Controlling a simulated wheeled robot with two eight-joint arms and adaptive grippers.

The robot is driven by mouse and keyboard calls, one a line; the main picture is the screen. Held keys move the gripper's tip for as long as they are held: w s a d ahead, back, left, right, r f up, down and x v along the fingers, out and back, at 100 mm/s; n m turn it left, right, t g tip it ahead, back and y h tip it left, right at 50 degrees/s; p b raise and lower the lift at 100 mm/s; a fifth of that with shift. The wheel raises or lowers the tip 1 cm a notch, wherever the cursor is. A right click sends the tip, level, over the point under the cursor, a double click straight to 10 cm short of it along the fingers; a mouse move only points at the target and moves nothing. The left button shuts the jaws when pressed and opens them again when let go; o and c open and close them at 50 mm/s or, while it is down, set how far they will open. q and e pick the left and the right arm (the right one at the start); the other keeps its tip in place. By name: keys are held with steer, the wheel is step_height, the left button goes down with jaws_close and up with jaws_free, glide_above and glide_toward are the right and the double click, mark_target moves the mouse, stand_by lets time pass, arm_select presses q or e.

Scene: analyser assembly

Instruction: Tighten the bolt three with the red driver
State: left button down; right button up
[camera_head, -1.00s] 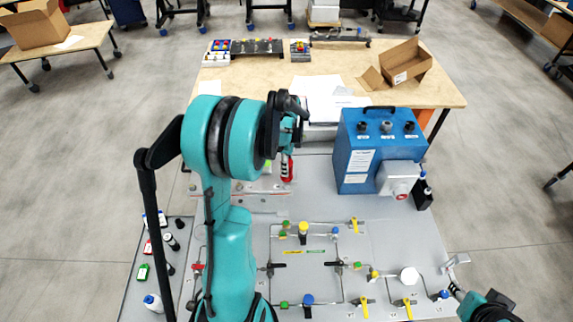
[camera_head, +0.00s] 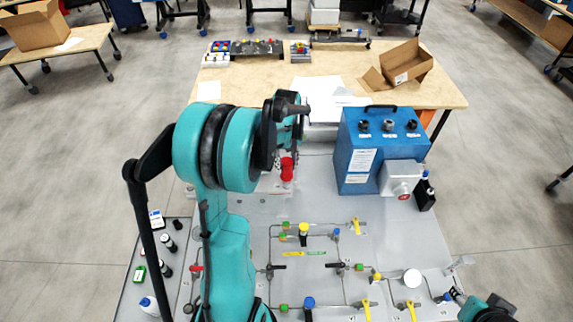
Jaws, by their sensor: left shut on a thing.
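The red driver (camera_head: 287,169) is upright below my left gripper (camera_head: 290,150), over the back edge of the grey panel (camera_head: 390,240). My left gripper is shut on the driver, seen partly from behind my left arm. The driver's lower end is close to a pale plate (camera_head: 268,187) at the panel's back; I cannot tell whether it touches. The bolts are too small to tell apart, and bolt three cannot be made out. Part of my right arm's end (camera_head: 458,295) shows at the lower right; its fingers are not clear.
A blue box (camera_head: 357,150) with a white unit stands right of the driver. Tubing with yellow valves (camera_head: 355,226) covers the front of the panel. Bottles (camera_head: 168,243) stand on the left side. A wooden table (camera_head: 255,80) with a carton (camera_head: 398,68) is behind.

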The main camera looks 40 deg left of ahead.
arm_select(q)
steer(key=c, duration=1.2)
jaws_free()
